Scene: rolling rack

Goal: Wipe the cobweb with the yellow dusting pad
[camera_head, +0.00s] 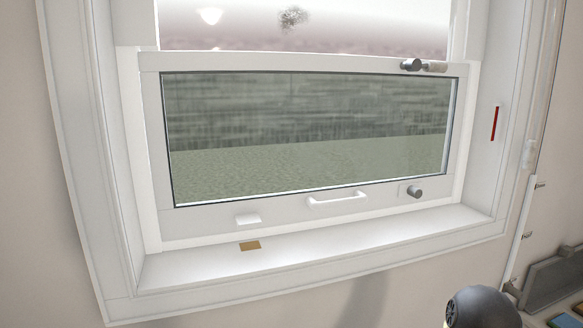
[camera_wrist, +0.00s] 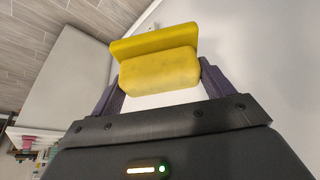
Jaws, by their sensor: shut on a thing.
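The yellow dusting pad (camera_wrist: 155,42) shows in the wrist view, with a wider flat part and a thicker block below it. My gripper (camera_wrist: 160,76) is shut on the block, one dark finger on each side. A small grey fuzzy patch that looks like the cobweb (camera_head: 293,17) is on the upper window pane, near the top of the head view. The pad and my gripper do not show in the head view, so their distance from the cobweb cannot be told.
The white window sash (camera_head: 290,220) has a white handle (camera_head: 337,198), a dark knob (camera_head: 414,192) and a latch (camera_head: 412,65) on its top rail. A small brown piece (camera_head: 250,245) lies on the sill (camera_head: 330,242). A grey tray (camera_head: 552,278) stands at lower right.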

